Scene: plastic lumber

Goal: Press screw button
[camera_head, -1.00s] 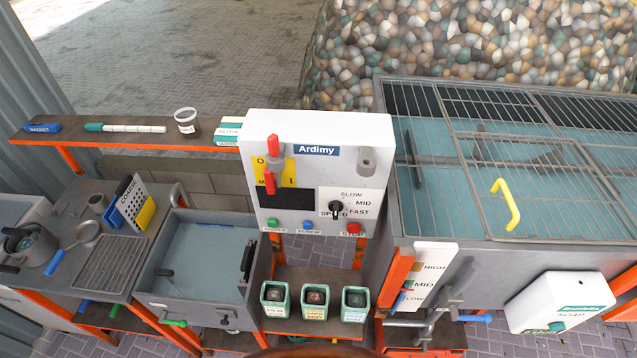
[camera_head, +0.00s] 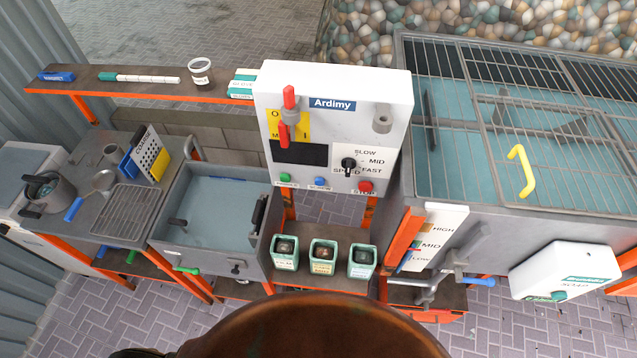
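The white Ardimy control box (camera_head: 385,85) stands at the centre of the head view. Along its lower edge are a green button (camera_head: 285,177), the blue screw button (camera_head: 320,182) and a red stop button (camera_head: 366,187). The label by the blue button is too small to read clearly now. A red lever (camera_head: 285,117) and a black speed knob (camera_head: 348,163) sit above the buttons. Neither of my grippers is in view, and nothing touches the box.
A grey basin (camera_head: 180,243) is left of the box, and a caged tank (camera_head: 590,190) with a yellow handle (camera_head: 521,171) is right. Three green containers (camera_head: 323,257) stand on a low shelf below. A brown rounded shape (camera_head: 310,330) fills the bottom centre.

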